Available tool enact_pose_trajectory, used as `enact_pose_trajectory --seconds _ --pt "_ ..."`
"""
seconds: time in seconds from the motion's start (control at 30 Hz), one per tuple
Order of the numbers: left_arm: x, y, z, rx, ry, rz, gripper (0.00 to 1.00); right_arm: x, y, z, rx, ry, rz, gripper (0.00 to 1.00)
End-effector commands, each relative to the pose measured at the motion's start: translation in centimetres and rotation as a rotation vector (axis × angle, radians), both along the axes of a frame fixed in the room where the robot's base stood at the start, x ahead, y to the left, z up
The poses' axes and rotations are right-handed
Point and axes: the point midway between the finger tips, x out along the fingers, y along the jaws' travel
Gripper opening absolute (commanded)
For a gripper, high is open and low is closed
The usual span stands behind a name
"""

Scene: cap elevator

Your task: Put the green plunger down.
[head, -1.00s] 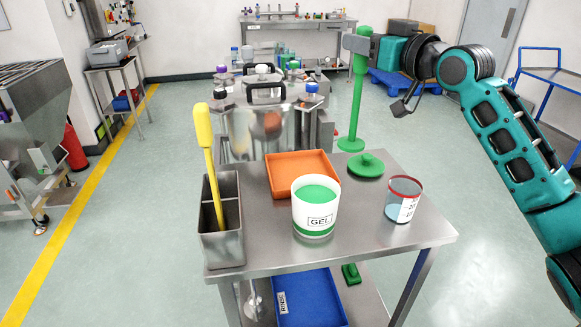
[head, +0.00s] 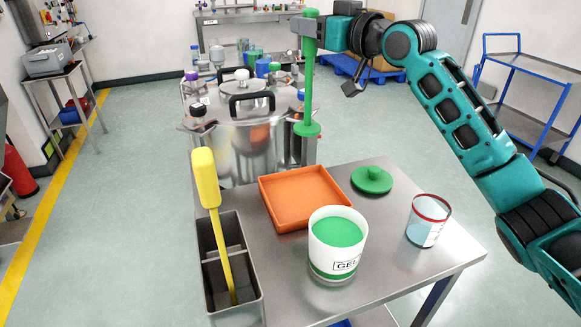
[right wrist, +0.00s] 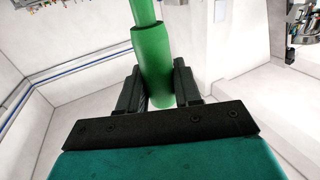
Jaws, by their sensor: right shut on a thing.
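The green plunger (head: 309,85) hangs upright in the head view, with its round disc at the bottom, above and behind the cart's back edge. My right gripper (head: 309,27) is shut on its handle near the top. In the right wrist view the green handle (right wrist: 152,60) stands between the two dark fingers of my right gripper (right wrist: 157,88). The lower end of the plunger overlaps the steel pot in the picture, and I cannot tell its exact distance from it. My left gripper is not in view.
A lidded steel pot (head: 235,155) stands behind.

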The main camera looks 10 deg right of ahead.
Motion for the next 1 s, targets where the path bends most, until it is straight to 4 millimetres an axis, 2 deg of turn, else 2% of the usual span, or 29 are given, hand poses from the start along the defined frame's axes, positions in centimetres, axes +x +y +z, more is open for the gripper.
enact_pose_trajectory --seconds 0.13,0.23,0.6,0.7,1.0 --pt "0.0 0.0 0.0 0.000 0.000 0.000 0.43 0.0 0.0 0.0 0.001 -0.001 0.000 0.00" --pt "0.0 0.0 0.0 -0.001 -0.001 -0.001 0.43 0.0 0.0 -1.1 0.000 0.002 0.000 0.00" --pt "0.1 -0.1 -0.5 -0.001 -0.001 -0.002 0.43 0.0 0.0 -10.6 0.000 0.004 0.000 0.00" --pt "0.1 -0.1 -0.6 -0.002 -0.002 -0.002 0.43 0.0 0.0 -12.6 0.001 0.003 -0.001 0.00" --pt "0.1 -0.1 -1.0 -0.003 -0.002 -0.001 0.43 0.0 -0.1 -15.6 -0.001 0.001 -0.001 0.00"
